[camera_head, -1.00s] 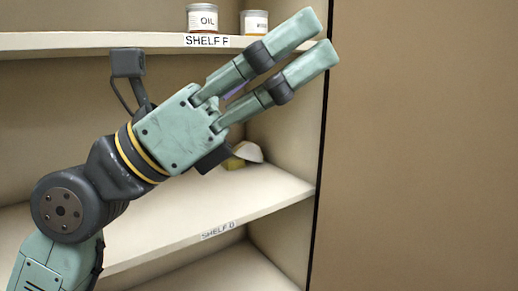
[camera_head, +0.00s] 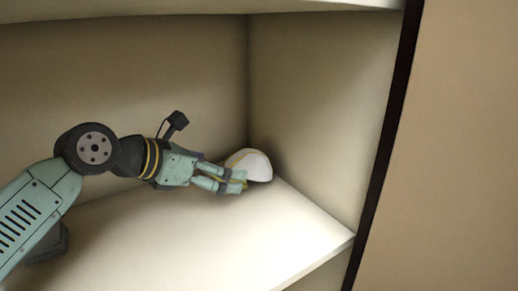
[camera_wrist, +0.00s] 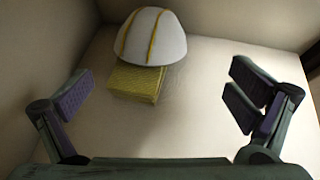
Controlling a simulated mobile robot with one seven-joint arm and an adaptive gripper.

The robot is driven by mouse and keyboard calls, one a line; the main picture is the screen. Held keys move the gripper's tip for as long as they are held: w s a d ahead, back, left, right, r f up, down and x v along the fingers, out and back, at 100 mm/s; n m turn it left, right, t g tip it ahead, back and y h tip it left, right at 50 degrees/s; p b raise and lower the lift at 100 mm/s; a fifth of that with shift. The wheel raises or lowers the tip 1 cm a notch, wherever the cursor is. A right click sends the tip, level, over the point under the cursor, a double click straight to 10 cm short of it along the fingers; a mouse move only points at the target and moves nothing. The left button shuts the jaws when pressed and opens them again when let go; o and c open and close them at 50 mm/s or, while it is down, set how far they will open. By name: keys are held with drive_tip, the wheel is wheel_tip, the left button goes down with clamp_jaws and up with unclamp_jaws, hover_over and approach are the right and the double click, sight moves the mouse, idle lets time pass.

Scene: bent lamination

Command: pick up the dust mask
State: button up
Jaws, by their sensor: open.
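The dust mask is a white dome with yellow straps. In the head view the dust mask (camera_head: 258,164) sits in the back corner of the shelf, partly hidden by my gripper (camera_head: 240,181). In the wrist view the dust mask (camera_wrist: 153,38) is at the top, left of centre, beyond the fingertips. My gripper (camera_wrist: 163,92) is open and empty, its purple-padded fingers wide apart. It reaches along the shelf towards the mask; I cannot tell whether it touches anything.
A yellow textured block (camera_wrist: 136,83) lies just in front of the mask, between the open fingers in the wrist view. The shelf board (camera_head: 290,228) is bare towards its front edge. A side wall (camera_head: 320,130) and back wall (camera_head: 120,75) close in the corner.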

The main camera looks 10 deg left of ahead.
sight(237, 166)
drive_tip(key=b+x, duration=0.1)
drive_tip(key=x, duration=0.4)
drive_tip(key=shift+w+d, duration=0.1)
drive_tip(key=shift+w, duration=0.35)
drive_tip(key=shift+w+a+r+x, duration=0.1)
drive_tip(key=shift+x, duration=0.85)
drive_tip(key=shift+w+a+r+x, duration=0.1)
drive_tip(key=shift+x, duration=0.8)
drive_tip(key=shift+w+a+r+x, duration=0.1)
drive_tip(key=shift+x, duration=0.85)
drive_tip(key=shift+c, duration=0.2)
drive_tip(key=c, duration=0.8)
